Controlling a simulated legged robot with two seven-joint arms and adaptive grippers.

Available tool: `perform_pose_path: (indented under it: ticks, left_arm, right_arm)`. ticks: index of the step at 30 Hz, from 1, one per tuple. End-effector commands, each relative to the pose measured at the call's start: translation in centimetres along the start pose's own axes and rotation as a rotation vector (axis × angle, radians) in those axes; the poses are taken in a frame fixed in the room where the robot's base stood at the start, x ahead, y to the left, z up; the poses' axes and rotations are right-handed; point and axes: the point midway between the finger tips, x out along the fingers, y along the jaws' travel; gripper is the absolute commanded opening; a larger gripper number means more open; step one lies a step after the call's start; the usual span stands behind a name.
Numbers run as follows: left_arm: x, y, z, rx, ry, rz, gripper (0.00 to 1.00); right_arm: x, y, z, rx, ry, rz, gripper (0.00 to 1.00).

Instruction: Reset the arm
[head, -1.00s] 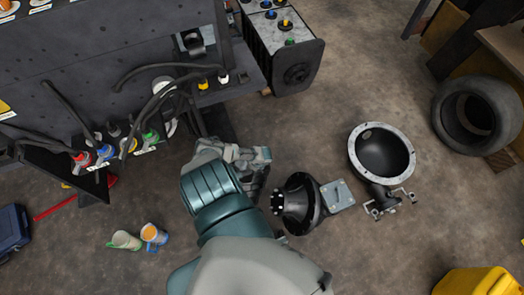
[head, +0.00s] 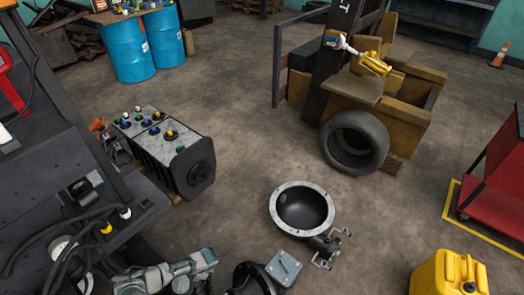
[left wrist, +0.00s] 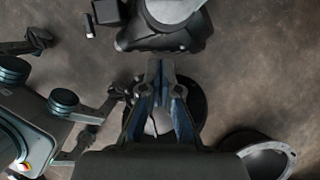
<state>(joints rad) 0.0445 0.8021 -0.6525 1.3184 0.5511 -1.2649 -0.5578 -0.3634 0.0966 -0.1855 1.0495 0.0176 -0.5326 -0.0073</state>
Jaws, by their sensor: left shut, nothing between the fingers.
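My left gripper (head: 205,264) shows at the bottom left of the head view, with most of its arm cut off by the lower edge. In the left wrist view its two fingers (left wrist: 160,72) are together at the tips, with nothing between them. It is just left of a black housing with a grey flange plate (head: 284,268) and appears apart from it. My right gripper is in neither view.
A black bowl-shaped housing with a pale rim (head: 277,214) lies on the floor. A battery block (head: 180,160) stands left. A tyre (head: 333,158) leans by a yellow-brown chassis (head: 400,130). A yellow canister (head: 432,272) stands lower right, a red cart (head: 490,190) right.

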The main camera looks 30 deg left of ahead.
Motion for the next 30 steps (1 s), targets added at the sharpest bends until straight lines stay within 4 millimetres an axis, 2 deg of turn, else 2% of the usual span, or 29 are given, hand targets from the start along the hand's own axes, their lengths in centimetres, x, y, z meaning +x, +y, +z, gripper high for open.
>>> perform_pose_path:
  ticks: [4, 7, 11, 12, 15, 18, 21, 25, 30]
  left_arm:
    - [1.1, 1.2, -1.7, -0.034, 0.041, -0.002, 0.0]
    - [3.1, 3.8, -5.0, -0.118, 0.122, -0.009, 0.0]
    - [6.1, 9.7, -10.5, -0.302, 0.26, -0.001, 0.0]
    - [6.9, 11.8, -11.9, -0.365, 0.298, 0.005, 0.0]
    - [8.4, 16.9, -14.6, -0.512, 0.374, 0.031, 0.0]
    - [9.2, 21.3, -16.4, -0.629, 0.424, 0.057, 0.0]
    - [9.6, 24.3, -17.4, -0.708, 0.452, 0.077, 0.0]
    - [9.7, 26.0, -17.9, -0.754, 0.469, 0.088, 0.0]
    - [9.7, 26.1, -17.9, -0.755, 0.47, 0.089, 0.0]
  right_arm:
    - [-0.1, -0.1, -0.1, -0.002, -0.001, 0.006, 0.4]
    - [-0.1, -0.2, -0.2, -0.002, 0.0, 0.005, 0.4]
    - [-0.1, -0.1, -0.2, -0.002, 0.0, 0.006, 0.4]
    - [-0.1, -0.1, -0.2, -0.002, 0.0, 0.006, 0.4]
    - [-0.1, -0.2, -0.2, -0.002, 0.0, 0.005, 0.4]
    - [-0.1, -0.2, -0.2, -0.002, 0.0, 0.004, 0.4]
    - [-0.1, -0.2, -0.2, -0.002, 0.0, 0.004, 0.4]
    - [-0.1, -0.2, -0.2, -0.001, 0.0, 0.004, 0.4]
    - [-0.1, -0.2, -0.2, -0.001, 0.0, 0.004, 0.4]
